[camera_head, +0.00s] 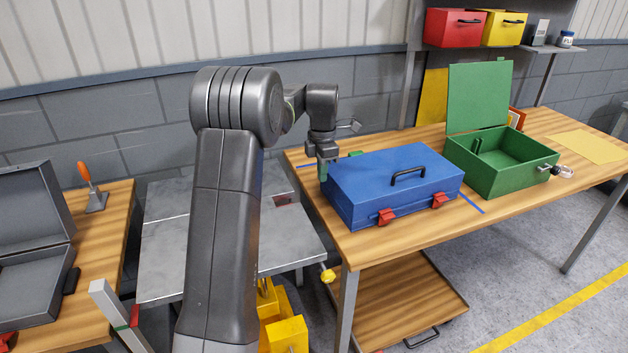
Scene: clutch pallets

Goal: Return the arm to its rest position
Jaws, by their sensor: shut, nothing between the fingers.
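My arm rises from the lower middle of the head view and bends to the right at the top. My gripper (323,172) points down at the left end of the closed blue case (395,190) on the wooden workbench. It is shut and holds nothing. The fingertips are small here, and I cannot tell whether they touch the case. The blue case has a black handle on its lid and two red latches on its front.
An open green box (500,165) stands right of the blue case. An open grey case (35,265) lies on the left bench (118,215). A grey metal table (165,260) stands between the benches, partly behind my arm. Red (452,28) and yellow (502,30) bins sit on a shelf.

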